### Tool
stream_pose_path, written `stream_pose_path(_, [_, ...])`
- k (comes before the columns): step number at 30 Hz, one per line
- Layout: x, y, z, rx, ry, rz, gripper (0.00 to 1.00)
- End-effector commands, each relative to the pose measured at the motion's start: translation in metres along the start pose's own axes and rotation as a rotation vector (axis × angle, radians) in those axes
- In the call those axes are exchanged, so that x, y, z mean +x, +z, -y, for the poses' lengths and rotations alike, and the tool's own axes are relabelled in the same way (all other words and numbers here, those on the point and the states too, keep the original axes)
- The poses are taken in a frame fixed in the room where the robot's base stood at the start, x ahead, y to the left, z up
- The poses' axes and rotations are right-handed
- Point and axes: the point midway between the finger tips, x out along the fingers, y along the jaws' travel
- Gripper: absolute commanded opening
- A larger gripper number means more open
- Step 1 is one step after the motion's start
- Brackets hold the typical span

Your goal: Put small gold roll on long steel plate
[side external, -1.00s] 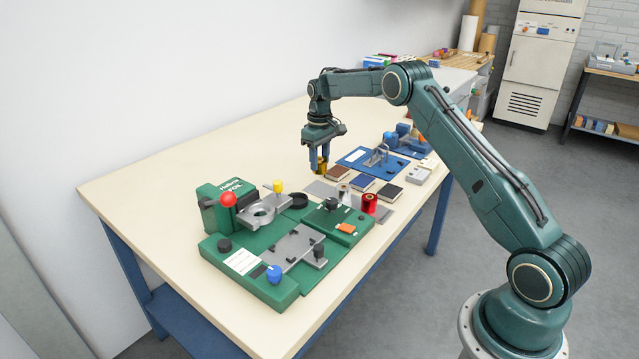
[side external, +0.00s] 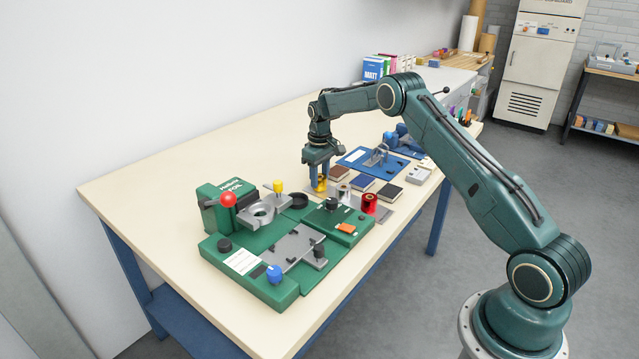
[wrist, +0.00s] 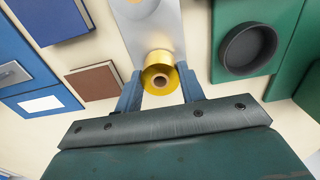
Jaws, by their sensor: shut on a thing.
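The small gold roll (side external: 320,185) is between the fingers of my gripper (side external: 319,180), which is shut on it. In the wrist view the gold roll (wrist: 158,63) shows its brown core, with a blue finger on each side. The long steel plate (wrist: 150,32) runs away from the roll there, and the roll is over its near end. I cannot tell whether the roll touches the plate. A silver roll (side external: 343,192) and a red roll (side external: 369,203) stand in a row along the plate.
A green foil machine (side external: 272,240) with knobs stands left of the plate. A black round dish (wrist: 248,48) is close beside the gripper. Brown, blue and dark books (side external: 362,182) lie on the other side, with a blue board (side external: 355,157) behind. The table's left end is clear.

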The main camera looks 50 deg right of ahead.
Motion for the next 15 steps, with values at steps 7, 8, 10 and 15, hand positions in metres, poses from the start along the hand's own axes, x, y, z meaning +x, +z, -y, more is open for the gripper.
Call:
stream_pose_path(7, [0.0025,0.0000,0.0000,0.000,0.000,0.000,0.61])
stream_pose_path(8, [0.0025,0.0000,0.0000,0.000,0.000,0.000,0.61])
stream_pose_path(10, [0.0024,0.0000,0.0000,0.000,0.000,0.000,0.61])
stream_pose_path(15, [0.0020,0.0000,0.0000,0.000,0.000,0.000,0.61])
